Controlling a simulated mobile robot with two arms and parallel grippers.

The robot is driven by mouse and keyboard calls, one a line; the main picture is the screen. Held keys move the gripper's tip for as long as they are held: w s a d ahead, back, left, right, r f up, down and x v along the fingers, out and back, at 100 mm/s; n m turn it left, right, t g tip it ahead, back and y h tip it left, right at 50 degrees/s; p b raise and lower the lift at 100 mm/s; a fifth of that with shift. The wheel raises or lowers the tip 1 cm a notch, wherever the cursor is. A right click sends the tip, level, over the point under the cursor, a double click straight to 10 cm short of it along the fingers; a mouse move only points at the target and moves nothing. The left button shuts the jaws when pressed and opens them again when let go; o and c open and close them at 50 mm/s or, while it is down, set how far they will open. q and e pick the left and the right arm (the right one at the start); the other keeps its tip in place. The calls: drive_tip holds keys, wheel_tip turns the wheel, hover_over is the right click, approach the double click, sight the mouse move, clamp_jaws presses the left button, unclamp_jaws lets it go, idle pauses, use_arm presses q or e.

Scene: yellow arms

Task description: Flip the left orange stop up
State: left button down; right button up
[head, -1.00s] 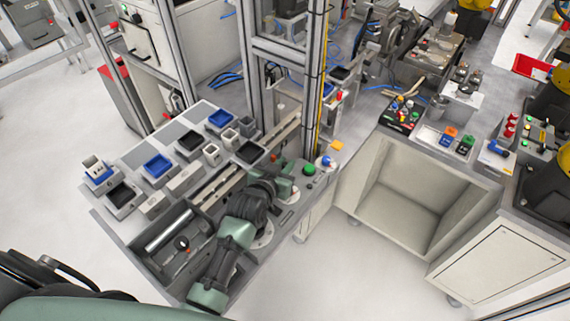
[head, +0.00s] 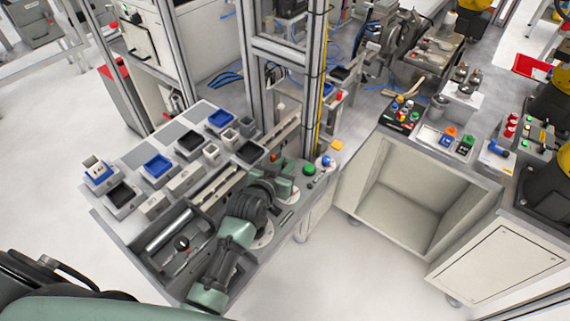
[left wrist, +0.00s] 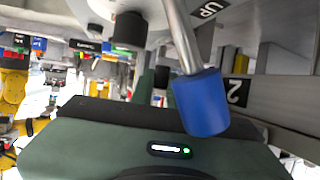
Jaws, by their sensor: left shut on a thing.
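My left gripper (head: 280,182) reaches down over the right end of the grey station. It is shut, and its jaws and whatever lies between them are hidden from the head view. A small orange-red spot (head: 274,157) shows just beyond it; I cannot tell whether it is part of the stop. In the left wrist view, the green and black gripper body (left wrist: 150,120) fills the bottom, and no orange stop shows clearly. My right gripper is not in view.
A green button (head: 309,169) and a blue knob on a white disc (head: 325,161) sit right of the gripper. Trays with blue and black inserts (head: 158,167) stand to the left. A metal frame post (head: 315,80) rises behind. Open floor lies right of the station.

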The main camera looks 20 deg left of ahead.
sight(285, 163)
use_arm(q)
drive_tip(key=shift+r, duration=0.1)
wheel_tip(285, 163, up, 3)
drive_tip(key=p, duration=0.3)
drive_tip(key=shift+w+f, duration=0.1)
drive_tip(key=shift+f, duration=0.1)
drive_tip(key=c, duration=1.6)
unclamp_jaws()
drive_tip(key=shift+r, duration=0.1)
drive_tip(key=shift+c, duration=0.2)
drive_tip(key=shift+s, duration=0.2)
